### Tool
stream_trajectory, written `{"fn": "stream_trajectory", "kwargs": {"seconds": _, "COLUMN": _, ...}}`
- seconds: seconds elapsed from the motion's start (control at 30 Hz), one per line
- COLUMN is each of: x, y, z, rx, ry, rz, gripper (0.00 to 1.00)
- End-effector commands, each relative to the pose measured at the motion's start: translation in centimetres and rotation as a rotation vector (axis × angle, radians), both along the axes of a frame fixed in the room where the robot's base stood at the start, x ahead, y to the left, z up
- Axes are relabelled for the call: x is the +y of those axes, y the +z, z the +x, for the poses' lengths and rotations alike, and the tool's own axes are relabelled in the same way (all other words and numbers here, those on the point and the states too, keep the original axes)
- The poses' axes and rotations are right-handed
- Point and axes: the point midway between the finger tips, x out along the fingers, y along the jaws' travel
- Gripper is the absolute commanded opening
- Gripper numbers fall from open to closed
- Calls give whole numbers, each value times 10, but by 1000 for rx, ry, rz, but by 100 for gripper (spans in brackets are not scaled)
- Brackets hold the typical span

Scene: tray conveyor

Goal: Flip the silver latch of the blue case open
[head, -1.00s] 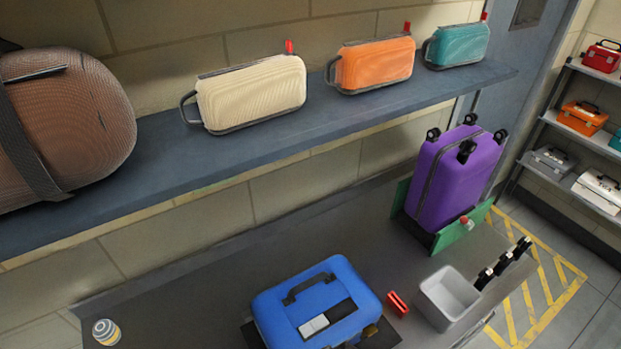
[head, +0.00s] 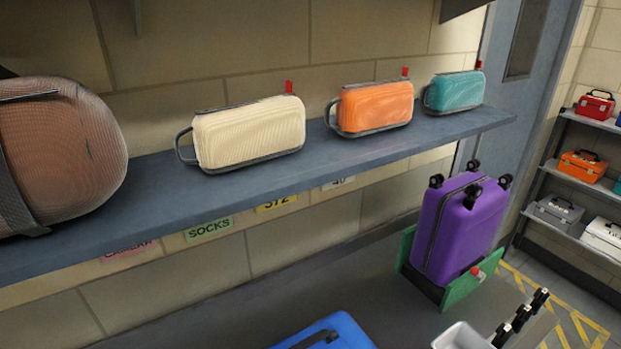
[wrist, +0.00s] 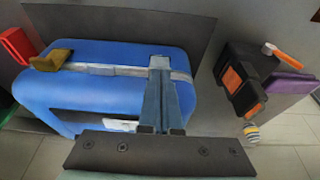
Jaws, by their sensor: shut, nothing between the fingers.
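The blue case (wrist: 105,92) fills the left and middle of the wrist view, with a pale metal strip along its seam. A gold latch (wrist: 52,60) sits on the strip at the left. My gripper (wrist: 160,66) is shut and empty, its fingertips over the right part of the strip. A silver piece shows at the fingertips; I cannot tell whether it is the silver latch or whether they touch it. In the head view only the top of the blue case (head: 343,325) shows at the bottom edge, and my gripper is out of view.
A black box with orange panels (wrist: 229,98) and a striped round can (wrist: 251,132) are right of the case in the wrist view. A red object (wrist: 16,45) is at its left. In the head view, a purple suitcase (head: 457,232) stands behind a grey-white bin (head: 462,337).

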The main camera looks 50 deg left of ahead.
Motion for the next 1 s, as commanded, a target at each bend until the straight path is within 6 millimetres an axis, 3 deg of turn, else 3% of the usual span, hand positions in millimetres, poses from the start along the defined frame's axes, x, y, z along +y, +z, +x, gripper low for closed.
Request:
{"fn": "stream_trajectory", "kwargs": {"seconds": 0.37, "x": 1, "y": -10, "z": 0, "rx": 1, "ry": -1, "rz": -1, "gripper": 0}}
{"fn": "stream_trajectory", "kwargs": {"seconds": 1.0, "x": -5, "y": -45, "z": -5, "rx": 7, "ry": 8, "rz": 1, "gripper": 0}}
